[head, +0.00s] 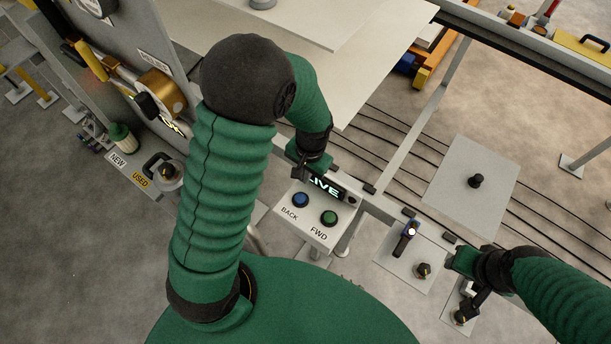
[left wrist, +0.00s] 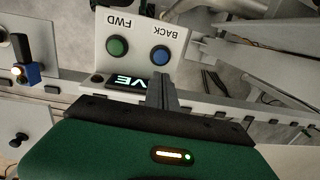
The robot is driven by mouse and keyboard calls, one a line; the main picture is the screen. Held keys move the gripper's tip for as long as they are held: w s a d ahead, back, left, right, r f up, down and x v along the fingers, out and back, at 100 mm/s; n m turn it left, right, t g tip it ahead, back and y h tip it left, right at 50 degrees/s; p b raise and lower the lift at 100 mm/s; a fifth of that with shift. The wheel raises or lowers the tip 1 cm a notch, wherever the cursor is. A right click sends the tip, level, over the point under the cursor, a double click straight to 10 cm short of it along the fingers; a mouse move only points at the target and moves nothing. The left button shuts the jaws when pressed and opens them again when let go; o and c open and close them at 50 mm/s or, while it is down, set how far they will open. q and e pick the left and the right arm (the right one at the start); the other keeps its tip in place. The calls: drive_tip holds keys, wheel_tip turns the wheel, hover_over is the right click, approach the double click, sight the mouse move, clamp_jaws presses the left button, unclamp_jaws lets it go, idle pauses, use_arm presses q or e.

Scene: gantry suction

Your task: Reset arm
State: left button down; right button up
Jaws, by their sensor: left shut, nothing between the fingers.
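My left arm rises from the bottom left and bends over to the control box, with my left gripper (head: 303,172) just above or beside the lit LIVE display (head: 325,187). In the left wrist view its shut fingers (left wrist: 162,90) point at the box between the display and the BACK button, with nothing held. Whether they touch the box I cannot tell. The box (head: 318,236) carries a blue BACK button (head: 301,200) and a green FWD button (head: 329,218). My right gripper (head: 460,285) is at the lower right, low over a grey plate; its fingers are too small to read.
A blue-and-black lever (head: 405,240) with a lit tip and a dark knob (head: 423,270) stand on a plate right of the box. A large pale sheet (head: 370,60) lies at the top. A knobbed plate (head: 470,185) is at right. NEW and USED labels mark the left shelf.

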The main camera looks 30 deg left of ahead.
use_arm(q)
drive_tip(key=s+d+r+t+h+b, duration=0.1)
drive_tip(key=s+d+r+t+b, duration=0.1)
drive_tip(key=s+r, duration=0.3)
drive_tip(key=shift+s+d+n+t+b, duration=0.4)
drive_tip(key=shift+s+d+b, duration=0.1)
drive_tip(key=shift+d+b, duration=0.25)
drive_tip(key=shift+s+a, duration=0.1)
drive_tip(key=shift+s, duration=0.1)
drive_tip(key=shift+w, duration=0.1)
idle(0.4)
